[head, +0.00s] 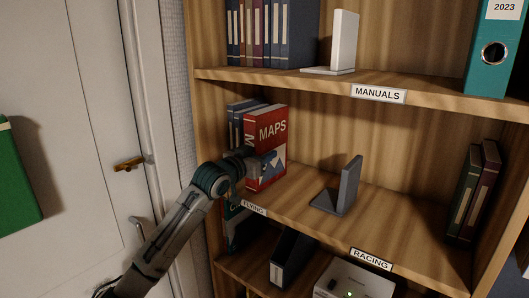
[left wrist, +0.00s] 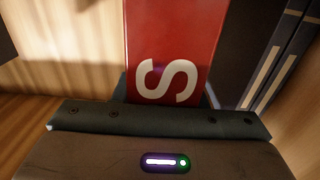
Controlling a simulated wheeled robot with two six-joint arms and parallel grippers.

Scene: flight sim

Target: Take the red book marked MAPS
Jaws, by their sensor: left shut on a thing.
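The red book marked MAPS (head: 270,131) stands upright on the middle shelf, at its left end, above the FLYING label. Its cover faces right, with a blue and white picture low on it. In the left wrist view the red book (left wrist: 172,45) fills the middle, with a white letter S on it. My left gripper (head: 262,163) is shut on the red book at its lower part. The gripper's body covers the bottom of the book in the left wrist view. My right gripper is not in view.
Dark blue books (head: 238,113) stand close beside the red book. A grey bookend (head: 343,187) stands to the right, with bare shelf between. Two dark binders (head: 473,192) stand at the far right. The upper shelf (head: 290,79) runs above. A door (head: 90,120) is at left.

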